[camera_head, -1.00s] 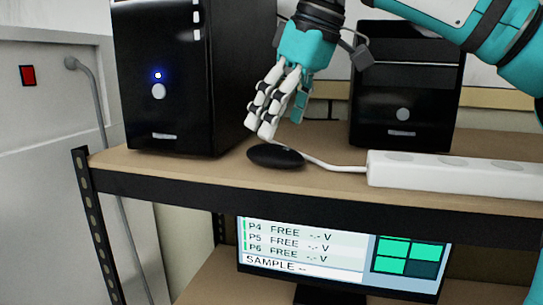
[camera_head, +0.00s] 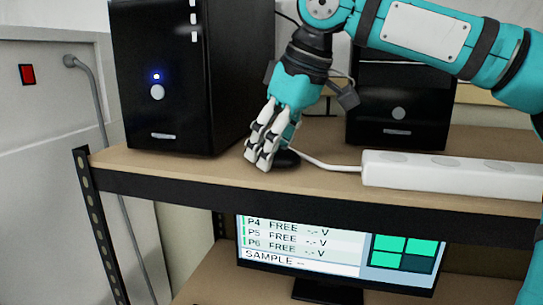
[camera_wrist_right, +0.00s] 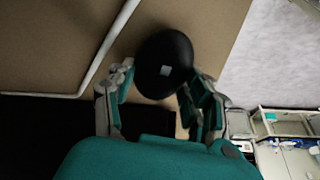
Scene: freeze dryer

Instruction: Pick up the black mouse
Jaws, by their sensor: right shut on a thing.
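The black mouse (camera_head: 287,159) is on the wooden upper shelf, mostly hidden behind the fingers of my right gripper in the head view. My right gripper (camera_head: 265,154) reaches down over it from above, its fingers shut on it. In the right wrist view the mouse (camera_wrist_right: 164,62) shows as a dark oval with a small light square, between the fingertips of my right gripper (camera_wrist_right: 155,92). I cannot tell a gap between mouse and shelf. My left gripper is not in view.
A black computer tower (camera_head: 165,85) stands close to the left of my right gripper. A second black tower (camera_head: 397,115) stands behind to the right. A white power strip (camera_head: 450,172) with its cable (camera_head: 325,164) lies to the right. A monitor (camera_head: 330,250) sits below the shelf.

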